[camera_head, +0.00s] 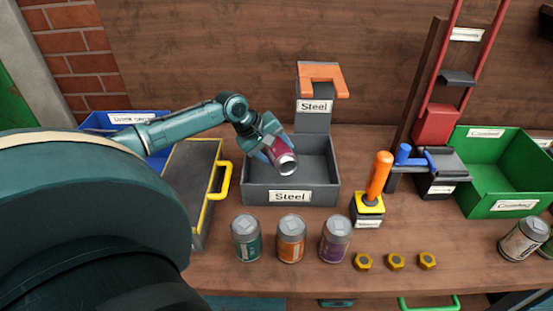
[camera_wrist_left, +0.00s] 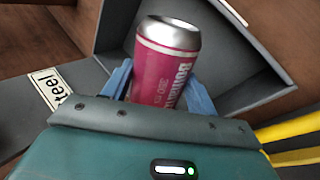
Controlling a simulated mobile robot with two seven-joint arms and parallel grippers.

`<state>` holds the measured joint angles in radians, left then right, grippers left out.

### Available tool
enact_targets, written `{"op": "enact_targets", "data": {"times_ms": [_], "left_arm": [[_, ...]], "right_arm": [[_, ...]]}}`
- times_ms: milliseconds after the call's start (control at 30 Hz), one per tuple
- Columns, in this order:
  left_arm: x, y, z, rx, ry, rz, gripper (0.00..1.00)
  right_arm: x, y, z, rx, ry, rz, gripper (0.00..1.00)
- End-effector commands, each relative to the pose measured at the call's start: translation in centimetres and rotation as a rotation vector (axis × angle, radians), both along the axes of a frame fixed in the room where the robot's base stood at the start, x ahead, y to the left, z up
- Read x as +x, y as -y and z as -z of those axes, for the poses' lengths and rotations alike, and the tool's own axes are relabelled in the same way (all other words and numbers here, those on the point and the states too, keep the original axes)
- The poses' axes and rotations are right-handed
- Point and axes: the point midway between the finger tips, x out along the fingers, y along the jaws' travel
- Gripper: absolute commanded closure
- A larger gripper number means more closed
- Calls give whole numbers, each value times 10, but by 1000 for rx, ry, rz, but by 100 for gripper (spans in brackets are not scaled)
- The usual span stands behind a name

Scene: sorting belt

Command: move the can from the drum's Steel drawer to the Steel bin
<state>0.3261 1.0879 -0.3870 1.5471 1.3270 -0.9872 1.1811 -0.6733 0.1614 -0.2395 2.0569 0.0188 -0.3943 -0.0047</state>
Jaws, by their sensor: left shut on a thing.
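A magenta can (camera_head: 285,163) with a silver end is held in my left gripper (camera_head: 273,153). The can is tilted over the inside of an open grey bin labelled Steel (camera_head: 255,194); whether it touches the bin cannot be told. In the left wrist view the can (camera_wrist_left: 167,62) sits between the two blue fingers (camera_wrist_left: 160,92), its silver end pointing away. The grey bin (camera_wrist_left: 100,25) lies beyond it, with part of the Steel label at left. My right gripper is not in view. I cannot identify the drum's Steel drawer.
A grey post labelled Steel (camera_head: 313,121) with an orange bracket (camera_head: 321,75) stands behind the bin. A yellow-handled grey box (camera_head: 190,170) is left. Teal (camera_head: 246,240), orange (camera_head: 291,240) and purple (camera_head: 335,240) cans stand in front. A green bin (camera_head: 490,185) is right.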

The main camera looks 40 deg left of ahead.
Motion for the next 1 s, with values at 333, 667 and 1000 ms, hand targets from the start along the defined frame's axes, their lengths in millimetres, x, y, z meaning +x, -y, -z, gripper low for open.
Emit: {"op": "enact_targets", "data": {"times_ms": [333,667,1000], "left_arm": [[-1,0,33,0,-1,0,64],[-1,0,38,0,-2,1,64],[-1,0,45,0,-2,1,41]], "right_arm": [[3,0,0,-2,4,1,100],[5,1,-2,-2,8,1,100],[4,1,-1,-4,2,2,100]]}}
